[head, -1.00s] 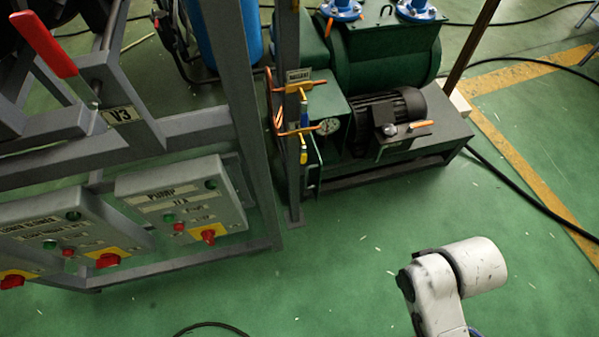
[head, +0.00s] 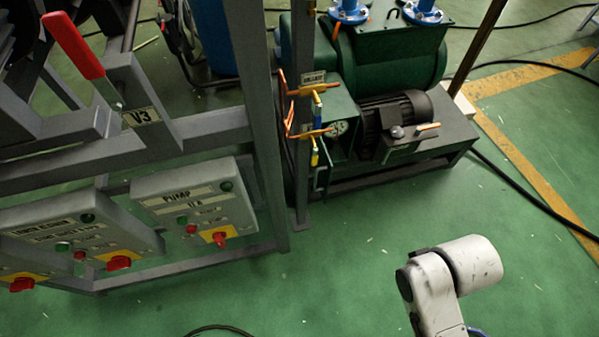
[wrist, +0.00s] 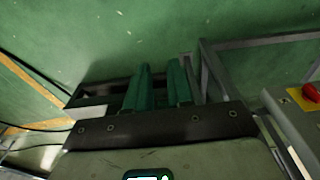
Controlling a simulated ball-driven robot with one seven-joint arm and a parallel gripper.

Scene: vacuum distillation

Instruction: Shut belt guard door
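The dark green pump unit (head: 395,55) stands on a dark skid behind the grey rack. At its left end is a green box-like guard (head: 341,108). A narrow panel (head: 321,178) with a pale upright edge stands below the coloured levers; it looks like the belt guard door, seen nearly edge-on and standing out from the guard. The rack post partly hides this area. My gripper (wrist: 160,72) shows in the wrist view as two dark green fingers with a gap between them and nothing clearly held. It is outside the head view. I cannot make out the door in the wrist view.
Orange-handled levers (head: 306,90) jut out near the rack post (head: 302,120). A pump switch box (head: 195,205) with a red knob hangs on the rack at left. My white arm link is at lower right. Green floor (head: 360,260) is clear before the skid.

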